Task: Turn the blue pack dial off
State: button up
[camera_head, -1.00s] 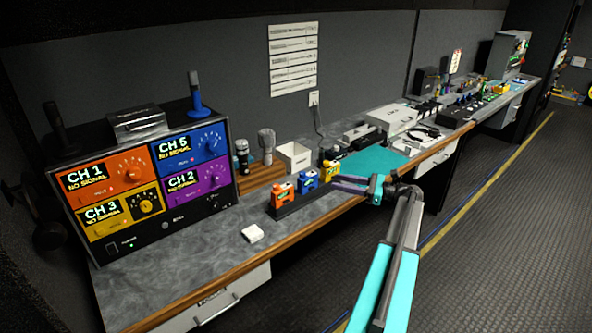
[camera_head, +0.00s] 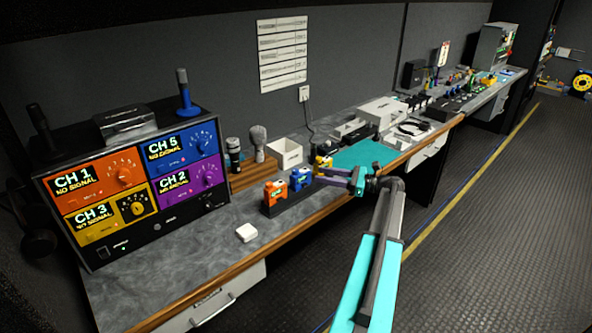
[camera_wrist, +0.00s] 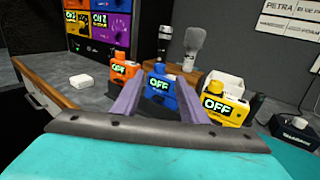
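The blue pack (camera_head: 301,180) stands between an orange pack (camera_head: 275,192) and a yellow pack (camera_head: 322,164) on a dark stand at the counter's front edge. In the wrist view, the blue pack (camera_wrist: 160,87) shows a green OFF on its front display. The orange (camera_wrist: 121,71) and yellow (camera_wrist: 220,103) packs there also read OFF. My gripper (camera_head: 324,176) is in front of the packs from the right. In the wrist view, its purple fingers (camera_wrist: 158,82) are apart, with the blue pack seen beyond the gap. Contact with it cannot be told.
A monitor rack (camera_head: 132,186) with colored channel panels stands on the left, reading NO SIGNAL. A small white block (camera_head: 246,232) lies on the counter. A white open box (camera_head: 286,153) and two microphones stand behind the packs. The floor at right is clear.

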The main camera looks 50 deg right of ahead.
aim_at(299, 171)
jog(key=p+x, duration=0.3)
jog(key=x, duration=0.8)
jog(key=shift+w+a+p, duration=0.15)
jog(key=shift+w+p, duration=0.1)
jog(key=shift+p, duration=0.1)
grip_shut()
